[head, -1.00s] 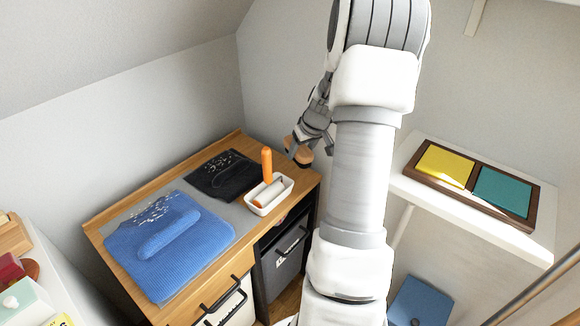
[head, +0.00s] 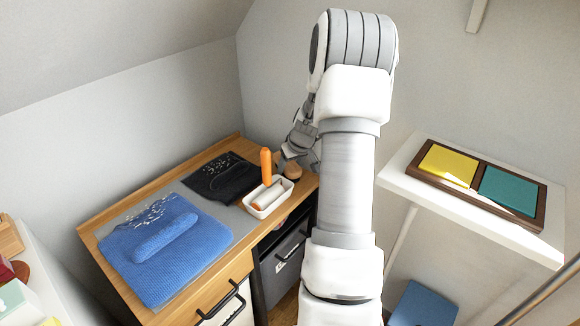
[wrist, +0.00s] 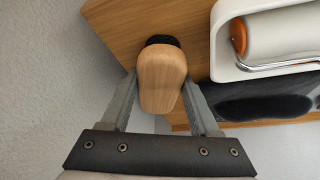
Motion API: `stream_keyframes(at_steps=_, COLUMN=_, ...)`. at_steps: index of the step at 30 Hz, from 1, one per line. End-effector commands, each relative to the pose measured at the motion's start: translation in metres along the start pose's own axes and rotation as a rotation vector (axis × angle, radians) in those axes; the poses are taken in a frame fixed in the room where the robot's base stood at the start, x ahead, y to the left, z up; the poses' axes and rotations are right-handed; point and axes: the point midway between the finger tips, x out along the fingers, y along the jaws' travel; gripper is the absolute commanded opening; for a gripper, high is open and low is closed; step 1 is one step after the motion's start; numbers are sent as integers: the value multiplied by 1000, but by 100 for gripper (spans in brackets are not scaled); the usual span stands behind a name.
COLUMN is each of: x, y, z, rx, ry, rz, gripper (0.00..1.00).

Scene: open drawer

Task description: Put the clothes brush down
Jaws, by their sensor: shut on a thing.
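The clothes brush (wrist: 161,80) has a rounded wooden body with dark bristles showing at its far end in the wrist view. My gripper (wrist: 160,90) is shut on its wooden body, one finger on each side. In the head view the brush (head: 293,171) is at the right back corner of the wooden desk (head: 110,278), and my gripper (head: 289,157) is partly hidden behind my arm. The brush is low by the desk top; I cannot tell whether it touches it.
A white tray (head: 285,189) with a lint roller (head: 268,195) and an upright orange handle (head: 266,162) stands just left of the brush. A black folded cloth (head: 222,178) and a blue garment (head: 150,250) lie farther left. A white shelf (head: 400,180) is at right.

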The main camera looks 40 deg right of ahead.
Motion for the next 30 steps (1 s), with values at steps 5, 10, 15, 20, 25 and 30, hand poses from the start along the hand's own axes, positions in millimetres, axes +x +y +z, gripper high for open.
stream_keyframes(at_steps=5, x=1, y=0, z=0, rx=0, ry=0, rz=0, gripper=87)
stream_keyframes(at_steps=10, x=1, y=0, z=0, rx=0, ry=0, rz=0, gripper=92)
stream_keyframes(at_steps=15, x=-2, y=0, z=-1, rx=0, ry=0, rz=0, gripper=92)
stream_keyframes(at_steps=20, x=-23, y=1, z=-3, rx=0, ry=2, rz=1, gripper=92)
stream_keyframes(at_steps=25, x=-62, y=1, z=-3, rx=1, ry=3, rz=2, gripper=92)
stream_keyframes(at_steps=30, x=-96, y=0, z=-2, rx=1, ry=2, rz=1, gripper=92)
